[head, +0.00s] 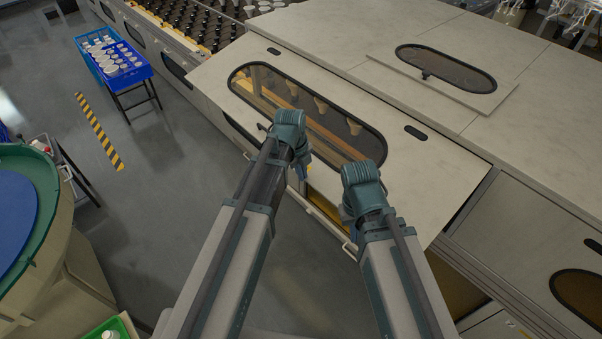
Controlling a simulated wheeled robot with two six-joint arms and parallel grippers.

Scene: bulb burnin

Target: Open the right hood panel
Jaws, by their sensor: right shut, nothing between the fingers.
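A pale hood panel (228,84) with a long oval window (345,130) lies in front of me, sloping down toward me. Its lower edge stands out from the machine body, and a yellow-lit gap (325,207) shows below it. Bulbs show through the window. I cannot tell whether either touches the panel.
Handles (349,250) show along the machine's front below the panel. Another hood section with an oval window (578,294) is at the right. A blue crate (122,68) on a stand is at the upper left. A round green-rimmed table (42,178) is at the left.

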